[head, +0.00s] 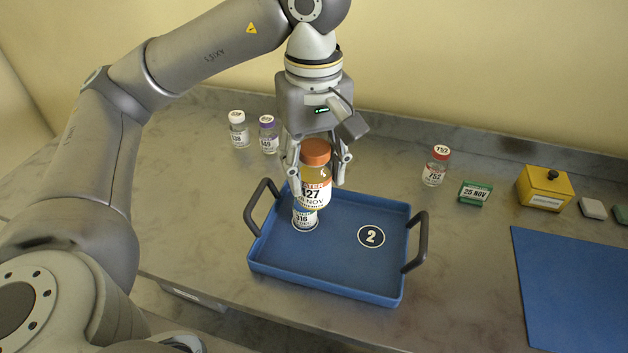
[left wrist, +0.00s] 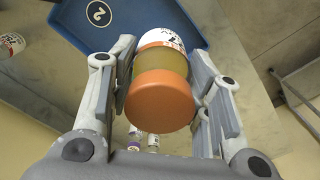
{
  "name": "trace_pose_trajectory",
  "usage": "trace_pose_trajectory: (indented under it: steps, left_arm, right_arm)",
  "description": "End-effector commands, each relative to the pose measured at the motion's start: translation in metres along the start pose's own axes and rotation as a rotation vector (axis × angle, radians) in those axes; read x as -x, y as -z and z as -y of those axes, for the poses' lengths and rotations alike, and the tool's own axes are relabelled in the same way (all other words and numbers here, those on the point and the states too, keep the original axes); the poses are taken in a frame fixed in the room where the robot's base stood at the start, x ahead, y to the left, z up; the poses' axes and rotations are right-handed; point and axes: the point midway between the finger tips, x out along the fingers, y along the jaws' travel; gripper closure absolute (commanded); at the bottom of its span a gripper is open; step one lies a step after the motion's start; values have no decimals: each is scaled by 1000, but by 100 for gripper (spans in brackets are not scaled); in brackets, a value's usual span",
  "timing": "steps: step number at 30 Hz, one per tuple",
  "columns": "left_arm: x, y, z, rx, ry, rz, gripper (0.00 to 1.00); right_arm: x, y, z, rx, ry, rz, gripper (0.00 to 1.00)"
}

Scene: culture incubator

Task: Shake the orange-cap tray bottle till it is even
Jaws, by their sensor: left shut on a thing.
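The orange-cap bottle (head: 316,178) is held upright in my left gripper (head: 318,172), above the left part of the blue tray (head: 345,278). It has a white and orange label reading 27 and NOV. In the left wrist view the bottle (left wrist: 163,88) shows its orange cap close up, a cloudy yellowish body and a label, with the fingers of my left gripper (left wrist: 165,85) on both sides. A second bottle labelled 316 (head: 305,219) stands in the tray, partly hidden behind the held bottle. My right gripper is out of view.
A white-cap bottle (head: 238,130) and a purple-cap bottle (head: 268,135) stand behind left. A red-cap bottle (head: 435,167), a green block (head: 475,193) and a yellow box (head: 545,188) are to the right. A blue mat (head: 575,290) lies front right. The tray has raised dark handles.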

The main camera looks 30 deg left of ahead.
Motion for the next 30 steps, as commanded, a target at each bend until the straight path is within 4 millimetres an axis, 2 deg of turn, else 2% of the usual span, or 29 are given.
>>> trace_pose_trajectory:
  steps: [1,7,9,11,18,22,24,30]
  left_arm:
    - [14,1,-1,2,-9,-7,82]
    - [54,1,-1,3,-8,-6,82]
    - [61,0,0,1,-5,-4,82]
    - [59,0,0,0,-1,-1,82]
    - [10,-1,1,-2,5,5,82]
    - [-11,-1,0,-1,2,3,82]
    - [-9,0,0,1,-3,-1,82]
    - [32,1,-1,2,-8,-6,82]
  right_arm:
    - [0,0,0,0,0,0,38]
    - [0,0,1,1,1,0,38]
    - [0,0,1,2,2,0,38]
    - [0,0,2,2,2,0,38]
    - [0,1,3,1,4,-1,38]
    - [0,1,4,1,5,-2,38]
    - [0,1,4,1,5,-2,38]
    - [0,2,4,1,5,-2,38]
